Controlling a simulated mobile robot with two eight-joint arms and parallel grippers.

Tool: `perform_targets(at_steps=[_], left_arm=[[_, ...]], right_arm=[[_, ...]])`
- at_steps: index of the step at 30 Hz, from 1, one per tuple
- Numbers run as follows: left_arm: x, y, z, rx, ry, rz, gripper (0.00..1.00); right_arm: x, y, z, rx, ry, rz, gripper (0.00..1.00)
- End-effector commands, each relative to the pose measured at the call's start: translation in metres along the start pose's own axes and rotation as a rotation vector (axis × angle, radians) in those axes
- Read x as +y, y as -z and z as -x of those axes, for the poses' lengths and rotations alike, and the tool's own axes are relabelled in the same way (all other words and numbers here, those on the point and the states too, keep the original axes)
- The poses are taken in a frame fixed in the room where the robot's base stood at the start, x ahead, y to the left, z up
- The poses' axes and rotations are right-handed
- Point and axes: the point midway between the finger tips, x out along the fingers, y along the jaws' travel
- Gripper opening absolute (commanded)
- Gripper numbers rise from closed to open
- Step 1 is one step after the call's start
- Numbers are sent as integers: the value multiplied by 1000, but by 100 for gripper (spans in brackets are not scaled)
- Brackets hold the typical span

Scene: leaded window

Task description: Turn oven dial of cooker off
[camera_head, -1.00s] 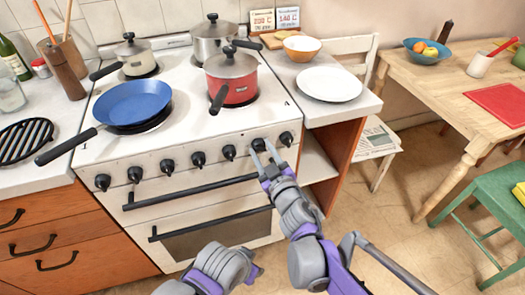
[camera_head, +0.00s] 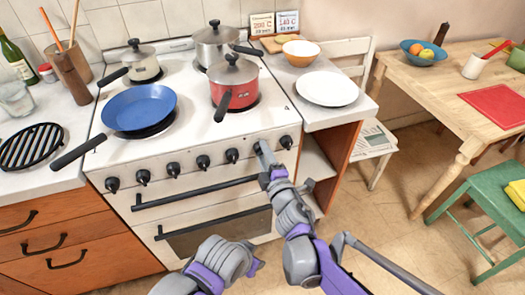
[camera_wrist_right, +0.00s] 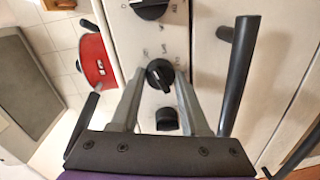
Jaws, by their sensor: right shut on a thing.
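The white cooker (camera_head: 190,190) has a row of black dials along its front panel. My right gripper (camera_head: 261,148) is at the second dial from the right end, and its fingers mostly hide that dial in the head view. In the right wrist view, a black dial (camera_wrist_right: 160,74) with a white pointer mark sits between the two fingertips, and the right gripper (camera_wrist_right: 160,72) is shut on it. Another dial (camera_wrist_right: 150,8) shows above it and a further one (camera_wrist_right: 167,118) below. The rightmost dial (camera_head: 286,142) is free. My left gripper's fingers do not show.
A blue pan (camera_head: 139,107), a red pot (camera_head: 234,85) and other pots stand on the cooker, some handles jutting forward. Black oven handles (camera_head: 195,194) run below the dials. A white plate (camera_head: 327,86) lies on the right counter.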

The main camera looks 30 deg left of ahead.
Motion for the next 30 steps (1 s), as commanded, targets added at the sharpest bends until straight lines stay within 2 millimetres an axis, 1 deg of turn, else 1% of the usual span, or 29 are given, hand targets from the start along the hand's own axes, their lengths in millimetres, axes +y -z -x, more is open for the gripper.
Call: perform_targets(at_steps=[1, 21, 30], left_arm=[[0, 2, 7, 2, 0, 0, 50], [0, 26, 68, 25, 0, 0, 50], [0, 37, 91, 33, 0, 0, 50]], right_arm=[[2, 1, 1, -3, -1, 46, 0], [3, 2, 0, -44, -11, 679, 0], [2, 2, 0, -61, -15, 943, 0]])
